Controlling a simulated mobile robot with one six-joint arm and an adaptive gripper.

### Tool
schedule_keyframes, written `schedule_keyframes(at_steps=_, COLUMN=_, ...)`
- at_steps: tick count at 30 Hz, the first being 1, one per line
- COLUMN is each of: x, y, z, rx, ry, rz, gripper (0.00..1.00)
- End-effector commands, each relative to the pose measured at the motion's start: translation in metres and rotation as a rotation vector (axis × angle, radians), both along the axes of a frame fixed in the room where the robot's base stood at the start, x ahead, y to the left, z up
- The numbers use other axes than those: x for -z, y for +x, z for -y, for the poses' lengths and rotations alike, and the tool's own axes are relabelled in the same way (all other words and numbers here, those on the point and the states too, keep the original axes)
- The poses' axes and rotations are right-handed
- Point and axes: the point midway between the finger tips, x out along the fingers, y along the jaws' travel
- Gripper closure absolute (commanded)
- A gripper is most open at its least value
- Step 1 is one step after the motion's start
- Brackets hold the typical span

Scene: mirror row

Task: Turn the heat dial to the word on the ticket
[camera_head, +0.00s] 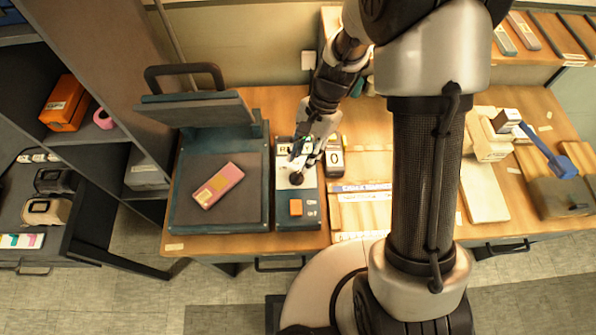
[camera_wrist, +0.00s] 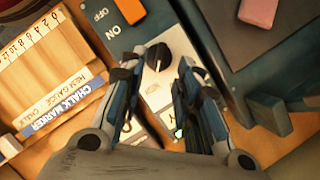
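The heat dial is a black knob (camera_head: 297,178) on the pale panel of a narrow control box (camera_head: 283,219), right of the press. In the wrist view the dial (camera_wrist: 157,57) shows a pale pointer mark, but I cannot read the words around it. My gripper (camera_head: 304,153) is above the far part of the box, pointing down. In the wrist view its two fingers (camera_wrist: 157,68) are apart, with the dial visible between and beyond the tips. I cannot tell whether they touch it. I cannot identify a readable ticket in either view.
An orange switch (camera_head: 296,207) marked ON and OFF is on the same box. The heat press (camera_head: 262,150) stands open at left with a pink piece (camera_head: 218,186) on it. A labelled wooden tray (camera_head: 350,214) and a small black counter showing 0 (camera_head: 334,160) stand close right.

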Motion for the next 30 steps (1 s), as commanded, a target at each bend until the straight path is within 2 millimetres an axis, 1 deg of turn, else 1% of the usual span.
schedule_keyframes(at_steps=1, x=0.013, y=-0.004, z=-0.003, rx=-0.001, ry=0.0, rz=-0.004, gripper=0.7)
schedule_keyframes(at_steps=3, x=0.025, y=-0.007, z=-0.007, rx=0.0, ry=0.001, rz=-0.004, gripper=0.7)
schedule_keyframes(at_steps=6, x=0.037, y=-0.011, z=-0.011, rx=-0.002, ry=0.0, rz=-0.002, gripper=0.7)
schedule_keyframes(at_steps=9, x=0.046, y=-0.013, z=-0.014, rx=0.0, ry=0.001, rz=-0.001, gripper=0.7)
schedule_keyframes(at_steps=13, x=0.051, y=-0.014, z=-0.015, rx=0.0, ry=0.0, rz=0.0, gripper=0.7)
schedule_keyframes(at_steps=21, x=0.051, y=-0.014, z=-0.016, rx=0.0, ry=0.0, rz=0.0, gripper=0.7)
schedule_keyframes(at_steps=30, x=0.051, y=-0.014, z=-0.016, rx=0.0, ry=0.0, rz=0.0, gripper=0.9)
